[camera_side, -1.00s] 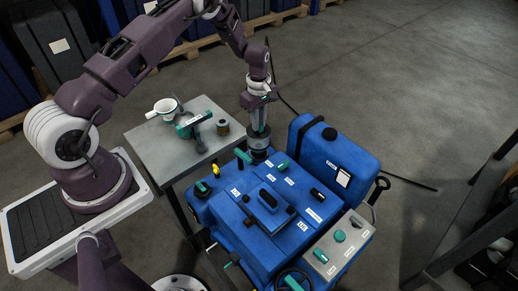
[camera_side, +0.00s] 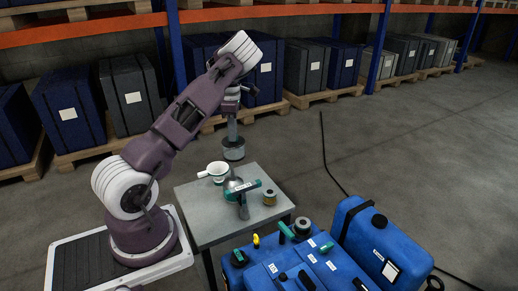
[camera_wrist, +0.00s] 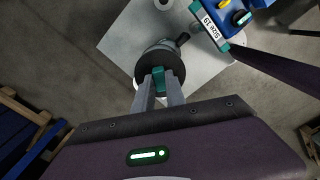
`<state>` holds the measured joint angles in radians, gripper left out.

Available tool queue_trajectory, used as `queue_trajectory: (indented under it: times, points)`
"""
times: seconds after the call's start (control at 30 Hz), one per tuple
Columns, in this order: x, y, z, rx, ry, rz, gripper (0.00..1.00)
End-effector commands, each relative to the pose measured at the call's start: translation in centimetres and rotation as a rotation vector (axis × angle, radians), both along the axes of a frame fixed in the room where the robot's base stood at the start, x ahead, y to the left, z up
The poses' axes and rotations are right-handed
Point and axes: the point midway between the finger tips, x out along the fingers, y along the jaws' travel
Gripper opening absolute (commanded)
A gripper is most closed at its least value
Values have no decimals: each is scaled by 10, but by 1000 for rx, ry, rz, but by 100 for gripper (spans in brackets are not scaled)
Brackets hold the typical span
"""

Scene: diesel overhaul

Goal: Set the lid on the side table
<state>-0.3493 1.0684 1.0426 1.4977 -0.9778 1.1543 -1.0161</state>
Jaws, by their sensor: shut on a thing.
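My gripper (camera_side: 233,132) is shut on the lid, a dark grey round piece (camera_side: 233,152) held up in the air, level and clear of everything. In the wrist view my gripper (camera_wrist: 158,82) pinches the lid's teal grip, with the dark disc (camera_wrist: 143,68) below it. The grey side table (camera_side: 205,230) stands beneath and in front of the lid in the side view. In the wrist view the lid hides part of the table top (camera_wrist: 122,35) and part of a metal piece there.
On the table are a white handled cup (camera_side: 216,170), a teal-and-grey tool (camera_side: 242,190) and a small brass-coloured cylinder (camera_side: 269,198). The blue engine (camera_side: 300,262) stands at the front right, with a dark round neck (camera_side: 303,225) on top. The table's front left is bare.

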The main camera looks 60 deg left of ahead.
Motion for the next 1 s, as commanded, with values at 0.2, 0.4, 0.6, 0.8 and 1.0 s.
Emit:
queue_trajectory:
  times: [0.2, 0.4, 0.6, 0.8, 1.0]
  points:
    - [-40, 8, 1, -6, -3, 182, 0]
    - [-76, -6, -19, -6, -1, 378, 0]
    - [-119, -49, -58, -6, 8, 671, 0]
    - [-152, -83, -79, -3, 11, 922, 0]
    - [-167, -99, -88, -1, 7, 1057, 0]
